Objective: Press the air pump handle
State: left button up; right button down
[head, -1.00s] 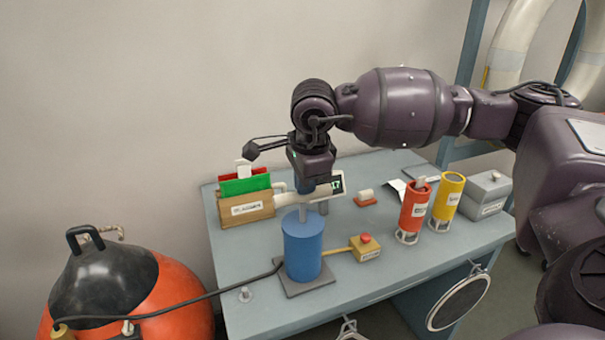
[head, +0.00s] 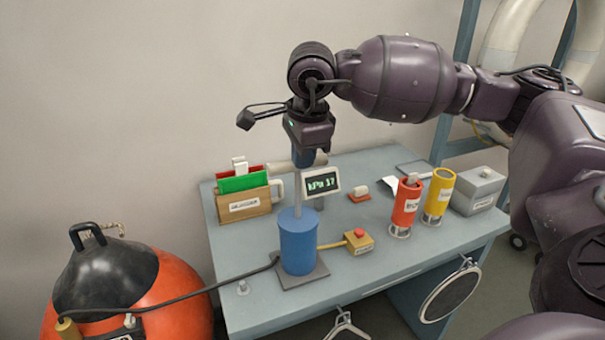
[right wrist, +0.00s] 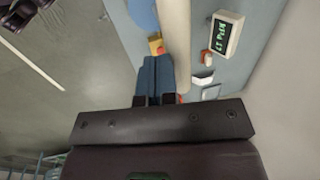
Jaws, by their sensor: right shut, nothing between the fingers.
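The air pump is a blue cylinder (head: 298,246) standing upright on a grey base plate on the table. A pale rod rises from its top to a beige crossbar handle (head: 284,169). My right gripper (head: 310,160) is above the pump with its fingers pointing down, shut and empty at the handle, hiding part of it. In the right wrist view the blue fingers (right wrist: 156,72) lie close alongside the beige handle (right wrist: 174,35); I cannot tell whether they touch. A small display (head: 321,183) behind the pump reads about 17. My left gripper is not in view.
A yellow box with a red button (head: 359,241) sits right of the pump. Red (head: 405,208) and yellow (head: 439,194) cylinders and a grey box (head: 477,191) stand farther right. A wooden holder (head: 243,205) is at left. A black hose (head: 190,293) runs to an orange-black vessel (head: 130,285).

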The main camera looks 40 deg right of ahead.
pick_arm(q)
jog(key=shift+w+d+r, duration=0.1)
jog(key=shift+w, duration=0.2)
pick_arm(e)
jog(key=w+v, duration=0.1)
jog(key=v, duration=0.5)
jog(key=shift+s+r, duration=0.35)
jog(key=shift+r, duration=0.1)
jog(key=shift+d, duration=0.1)
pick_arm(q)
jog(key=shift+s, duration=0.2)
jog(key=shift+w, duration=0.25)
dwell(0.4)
